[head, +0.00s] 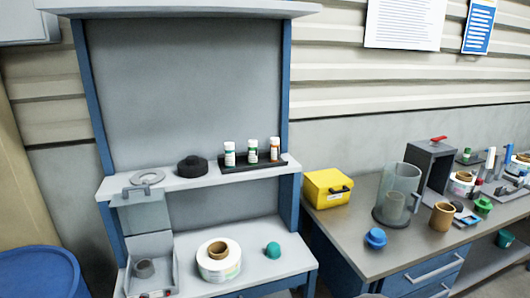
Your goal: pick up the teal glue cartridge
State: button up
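A small teal piece with a rounded top (272,251) stands on the lower surface of the blue-framed bench, right of a white label reel. It is the clearest match for the teal glue cartridge, though it is too small to make out details. Nothing touches it, and its front and top are unobstructed. My gripper is not in view.
A label reel (218,267) and a grey open-lidded unit (150,265) stand left of the teal piece. A shelf (225,178) with several small bottles overhangs behind. The right table (345,222) holds a yellow box (326,188), clear cylinder (398,192) and blue cup (376,238).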

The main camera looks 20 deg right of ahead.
aim_at(230, 156)
jog(key=i+j+u, duration=0.25)
jog(key=i+j, duration=0.3)
jog(key=i+j+u, duration=0.25)
jog(key=i+j, duration=0.15)
jog(key=i, duration=0.3)
